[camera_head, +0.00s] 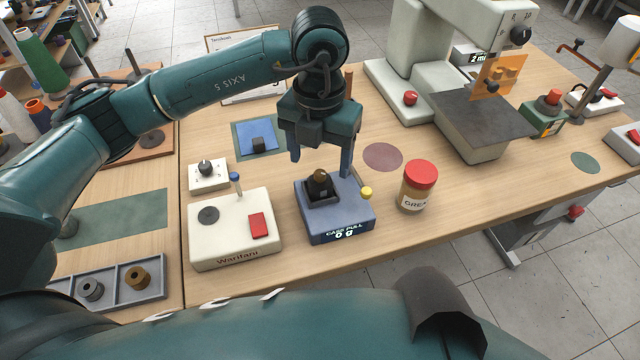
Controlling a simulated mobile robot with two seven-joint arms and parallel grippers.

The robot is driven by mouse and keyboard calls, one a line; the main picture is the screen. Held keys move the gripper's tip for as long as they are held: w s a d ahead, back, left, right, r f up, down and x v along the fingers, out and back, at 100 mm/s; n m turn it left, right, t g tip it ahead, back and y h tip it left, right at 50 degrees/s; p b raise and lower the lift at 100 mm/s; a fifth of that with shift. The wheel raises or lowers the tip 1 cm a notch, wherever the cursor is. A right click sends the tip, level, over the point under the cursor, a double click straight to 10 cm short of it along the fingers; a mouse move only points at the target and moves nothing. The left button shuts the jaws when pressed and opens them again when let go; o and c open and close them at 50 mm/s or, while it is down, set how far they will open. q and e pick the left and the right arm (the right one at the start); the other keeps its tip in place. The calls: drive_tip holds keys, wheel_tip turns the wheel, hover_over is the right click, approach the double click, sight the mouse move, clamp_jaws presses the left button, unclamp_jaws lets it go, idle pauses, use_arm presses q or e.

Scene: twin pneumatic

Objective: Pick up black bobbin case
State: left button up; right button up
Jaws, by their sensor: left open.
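A small dark bobbin case (320,184) with a brownish top sits upright in the black holder of a blue device (337,231) labelled "CASE PULL 0 g". My left gripper (321,160) points down just above this device. Its two fingers are spread apart, one toward each side of the dark case, and nothing shows held between them. I cannot tell whether a finger touches the device. My right gripper is out of view.
A cream box (232,248) with a red switch stands left of the device, and a red-lidded jar (417,188) stands right. A grey tray (121,292) holds a grey and a brown bobbin. A sewing machine (411,45) stands behind. Bare wood lies at front right.

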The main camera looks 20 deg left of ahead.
sight(320, 173)
use_arm(q)
wheel_tip(320, 173, down, 4)
drive_tip(key=shift+f, duration=0.2)
drive_tip(key=shift+c, duration=0.2)
drive_tip(key=c, duration=1.1)
drive_tip(key=shift+r, duration=0.1)
